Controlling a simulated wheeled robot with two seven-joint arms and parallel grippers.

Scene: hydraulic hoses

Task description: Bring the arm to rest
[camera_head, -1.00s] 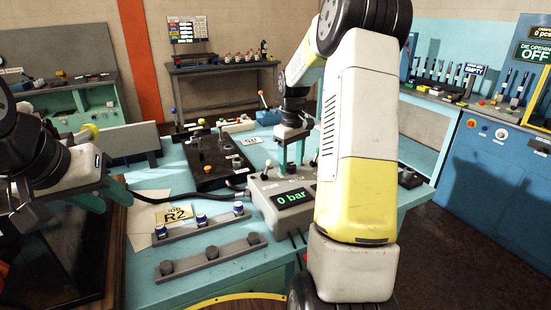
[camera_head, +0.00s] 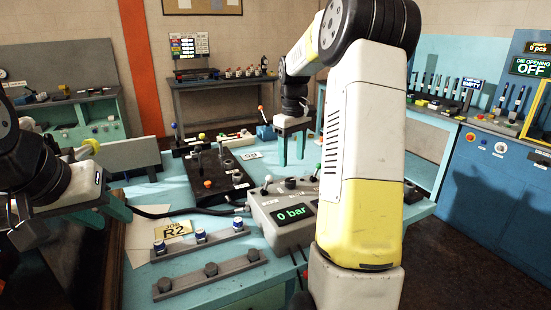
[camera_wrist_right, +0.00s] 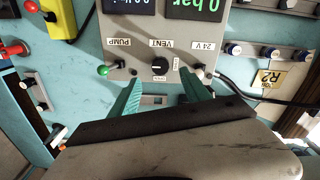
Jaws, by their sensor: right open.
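My right gripper (camera_head: 293,148) hangs empty beyond the grey console (camera_head: 285,232), its two teal fingers pointing down and apart. In the right wrist view the open fingers (camera_wrist_right: 160,98) frame the console's lower edge with nothing between them. The console display reads 0 bar. My left gripper (camera_head: 112,208) is at the left edge of the bench, partly hidden by its own wrist. A black hose (camera_head: 170,213) runs from beside it toward the console. I cannot tell whether the left gripper holds the hose.
A black valve block (camera_head: 215,178) with levers stands behind the console. Two grey racks (camera_head: 212,274) lie in front, the rear one with blue-banded fittings (camera_head: 200,235). An R2 job card (camera_head: 174,229) lies beside them. Blue cabinets (camera_head: 490,180) stand at the right.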

